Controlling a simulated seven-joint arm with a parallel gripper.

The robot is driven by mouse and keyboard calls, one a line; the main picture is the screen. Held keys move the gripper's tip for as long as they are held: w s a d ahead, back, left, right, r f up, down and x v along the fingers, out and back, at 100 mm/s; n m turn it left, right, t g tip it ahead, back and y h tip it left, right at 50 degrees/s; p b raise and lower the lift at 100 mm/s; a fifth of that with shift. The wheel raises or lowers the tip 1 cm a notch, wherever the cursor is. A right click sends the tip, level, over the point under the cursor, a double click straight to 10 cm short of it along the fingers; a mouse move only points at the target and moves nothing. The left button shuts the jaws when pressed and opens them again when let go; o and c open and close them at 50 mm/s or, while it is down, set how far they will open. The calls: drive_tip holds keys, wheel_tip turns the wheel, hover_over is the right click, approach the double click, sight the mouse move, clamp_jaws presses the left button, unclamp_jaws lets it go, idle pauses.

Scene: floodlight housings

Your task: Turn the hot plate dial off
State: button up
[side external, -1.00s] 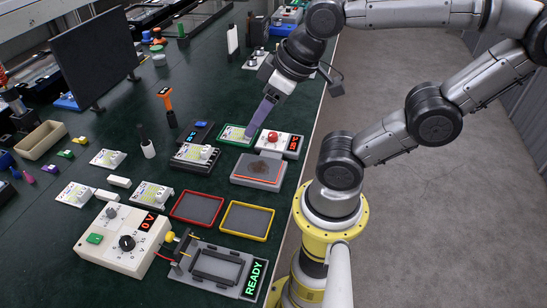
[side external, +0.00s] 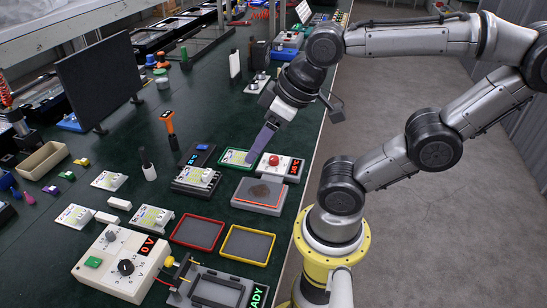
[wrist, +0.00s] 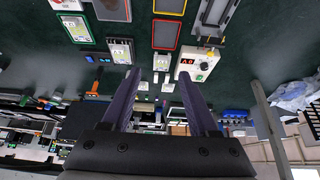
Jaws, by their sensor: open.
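The hot plate (side external: 258,194) is a grey box with a brown patch on its top and an orange-red edge at its front. Just behind it stands a white box with a red knob (side external: 273,160) and a small lit red display; I cannot tell whether this knob is the hot plate dial. My gripper (side external: 251,160) points down with purple fingers, beside the white box and above or at the green-framed tray (side external: 236,157); contact cannot be told. In the wrist view my gripper (wrist: 159,71) shows two spread fingers with nothing held between them.
A white power box (side external: 122,262) with a black dial and a red display stands front left. A red tray (side external: 198,232) and a yellow tray (side external: 247,245) lie before the hot plate. A black panel (side external: 95,80) stands at back left. The table's right edge is near.

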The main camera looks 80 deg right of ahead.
drive_tip(key=shift+o, duration=0.4)
drive_tip(key=shift+w+r+m, duration=0.1)
drive_tip(key=shift+w+m, duration=0.05)
drive_tip(key=shift+m, duration=0.75)
drive_tip(key=w+d+r+m, duration=0.2)
drive_tip(key=w+m, duration=0.3)
drive_tip(key=m, duration=0.2)
drive_tip(key=m+g, duration=0.5)
drive_tip(key=m, duration=1.4)
hover_over(274, 158)
wheel_tip(274, 158, down, 16)
wheel_tip(274, 158, down, 13)
drive_tip(key=shift+s, duration=0.1)
drive_tip(key=shift+c, duration=0.3)
clamp_jaws()
